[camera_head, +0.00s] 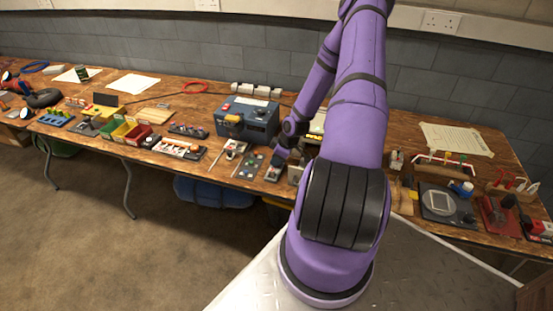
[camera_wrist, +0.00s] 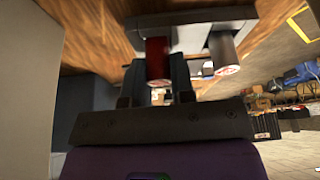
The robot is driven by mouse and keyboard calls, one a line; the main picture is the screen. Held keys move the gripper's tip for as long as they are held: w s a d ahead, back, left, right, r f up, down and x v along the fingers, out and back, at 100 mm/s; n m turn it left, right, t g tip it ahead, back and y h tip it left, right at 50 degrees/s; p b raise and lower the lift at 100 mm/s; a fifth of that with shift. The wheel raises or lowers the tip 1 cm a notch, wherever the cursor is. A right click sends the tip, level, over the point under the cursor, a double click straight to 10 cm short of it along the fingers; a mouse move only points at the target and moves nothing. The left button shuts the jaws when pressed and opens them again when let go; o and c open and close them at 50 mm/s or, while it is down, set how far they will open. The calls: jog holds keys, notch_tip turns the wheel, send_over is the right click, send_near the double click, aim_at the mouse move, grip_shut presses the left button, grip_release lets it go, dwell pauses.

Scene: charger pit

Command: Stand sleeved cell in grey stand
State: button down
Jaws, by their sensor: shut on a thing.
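In the wrist view my gripper (camera_wrist: 156,70) has its two dark fingers shut on either side of a red cylinder, the sleeved cell (camera_wrist: 157,56). The cell's pale round end faces the camera. Its far end meets a light grey block, which looks like the grey stand (camera_wrist: 188,38); I cannot tell whether the cell is seated in it. A dark grey cell (camera_wrist: 222,48) stands beside it at the same block, apart from my fingers. In the head view my gripper (camera_head: 284,153) is low over the bench, and the held cell cannot be made out.
The wooden bench (camera_head: 105,98) is crowded. A blue-grey charger box (camera_head: 246,119) stands left of my gripper, with a dark tray (camera_head: 249,163) in front of it. Coloured bins (camera_head: 124,130) stand further left. A scale (camera_head: 440,202) and a red stand (camera_head: 496,216) are at right.

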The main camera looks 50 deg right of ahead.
jog(key=shift+f, duration=0.3)
dwell(0.4)
jog(key=c, duration=0.9)
grip_release()
jog(key=shift+r, duration=3.5)
jog(key=shift+r, duration=0.1)
